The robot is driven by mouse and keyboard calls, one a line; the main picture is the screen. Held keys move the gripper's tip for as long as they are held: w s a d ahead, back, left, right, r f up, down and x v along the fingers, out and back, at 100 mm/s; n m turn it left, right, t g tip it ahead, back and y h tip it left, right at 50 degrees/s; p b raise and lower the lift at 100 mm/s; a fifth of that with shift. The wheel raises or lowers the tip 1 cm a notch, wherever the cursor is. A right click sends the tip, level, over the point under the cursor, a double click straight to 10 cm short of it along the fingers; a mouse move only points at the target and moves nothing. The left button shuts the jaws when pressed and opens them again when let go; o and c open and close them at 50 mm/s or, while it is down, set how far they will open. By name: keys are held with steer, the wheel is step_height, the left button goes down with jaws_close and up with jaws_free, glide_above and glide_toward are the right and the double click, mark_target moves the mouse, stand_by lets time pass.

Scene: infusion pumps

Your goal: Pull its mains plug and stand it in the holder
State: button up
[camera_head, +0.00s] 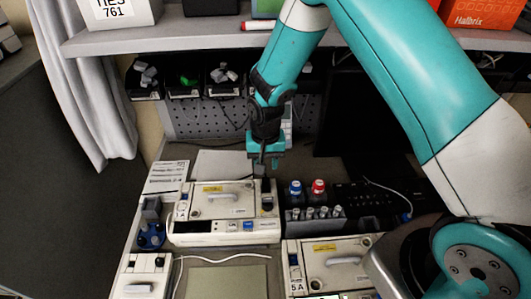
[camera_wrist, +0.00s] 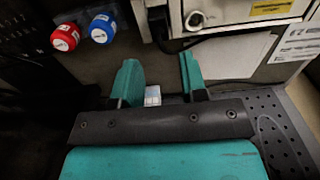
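A cream infusion pump (camera_head: 222,212) with a grey handle lies on the worktop, left of centre. Its edge also shows at the top of the wrist view (camera_wrist: 245,14). A dark upright fitting (camera_head: 267,186) sits at its back right corner; I cannot tell whether it is the mains plug. My gripper (camera_head: 262,166) points down just above and behind that corner. In the wrist view its two teal fingers (camera_wrist: 160,80) are apart with nothing held between them. A small white and blue item (camera_wrist: 152,96) shows beyond the fingers. I cannot make out the holder for certain.
Red-capped (camera_head: 318,186) and blue-capped (camera_head: 295,187) bottles and a vial rack (camera_head: 315,221) stand right of the pump. A second pump (camera_head: 335,262) lies at front right. A blue stand (camera_head: 151,237) is at left. A shelf (camera_head: 190,41) overhangs the back.

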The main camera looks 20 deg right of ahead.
mark_target(266, 181)
steer(key=shift+f+b, duration=2.8)
steer(key=shift+f, duration=1.1)
jaws_close()
steer(key=shift+r+p, duration=2.15)
steer(key=shift+r, duration=0.9)
